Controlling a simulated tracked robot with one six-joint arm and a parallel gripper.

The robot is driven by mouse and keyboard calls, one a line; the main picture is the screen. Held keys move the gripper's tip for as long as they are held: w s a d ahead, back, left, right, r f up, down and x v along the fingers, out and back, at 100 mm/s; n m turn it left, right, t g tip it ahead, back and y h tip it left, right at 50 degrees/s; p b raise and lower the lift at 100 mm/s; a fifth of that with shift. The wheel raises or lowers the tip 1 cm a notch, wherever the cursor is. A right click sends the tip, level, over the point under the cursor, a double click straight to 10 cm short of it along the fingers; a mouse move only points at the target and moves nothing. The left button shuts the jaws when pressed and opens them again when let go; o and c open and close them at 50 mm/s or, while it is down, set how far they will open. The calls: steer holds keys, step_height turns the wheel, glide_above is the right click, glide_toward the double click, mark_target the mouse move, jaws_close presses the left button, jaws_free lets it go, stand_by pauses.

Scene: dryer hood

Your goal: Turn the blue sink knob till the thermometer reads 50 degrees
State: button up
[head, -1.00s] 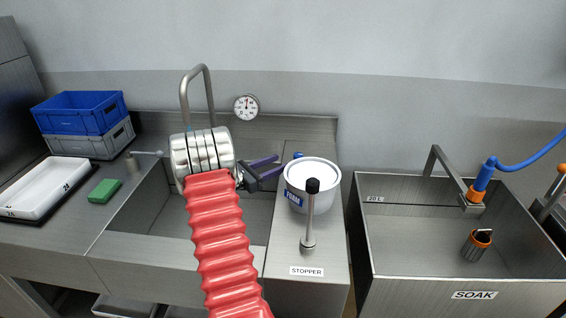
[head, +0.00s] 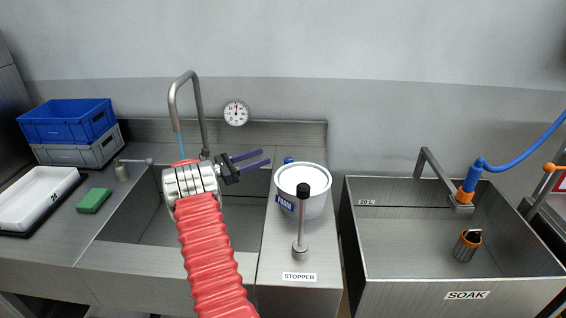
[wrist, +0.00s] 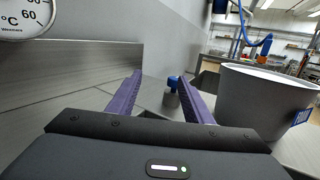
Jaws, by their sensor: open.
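The blue sink knob (head: 288,160) stands at the back of the counter, partly hidden by the white tub in the head view. In the wrist view the blue knob (wrist: 173,83) shows on a grey metal base, ahead of and between the fingers. My gripper (head: 266,157) is open and empty, pointing right over the sink, with its purple fingers (wrist: 160,78) short of the knob. The round thermometer (head: 236,113) hangs on the back wall; its reading is too small to tell. In the wrist view the thermometer (wrist: 22,17) is cut off and shows no needle.
The white tub (head: 303,187) stands close right of the knob. A black-topped stopper lever (head: 302,215) stands before it. The tall faucet (head: 197,110) rises behind my wrist, with a blue stream below its spout. The soak basin (head: 400,240) lies right.

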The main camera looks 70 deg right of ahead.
mark_target(289, 162)
steer(key=shift+w+a+f+m+g+y, duration=0.4)
steer(key=shift+w+m+y, duration=0.2)
steer(key=shift+y, duration=0.3)
steer(key=shift+w+a+f+m+g+y, duration=0.3)
steer(key=shift+w+m+y, duration=0.25)
steer(key=shift+w+y, duration=0.3)
steer(key=shift+w+a+f+m+g+y, duration=0.3)
steer(key=shift+w+a+m+g+y, duration=0.2)
steer(key=shift+y, duration=0.45)
steer(key=shift+d, duration=0.1)
steer(key=x, duration=1.3)
steer(key=shift+s+d+f, duration=0.1)
steer(key=shift+s+d, duration=0.05)
steer(key=shift+s, duration=0.2)
steer(key=c, duration=1.1)
steer(key=shift+o, duration=0.2)
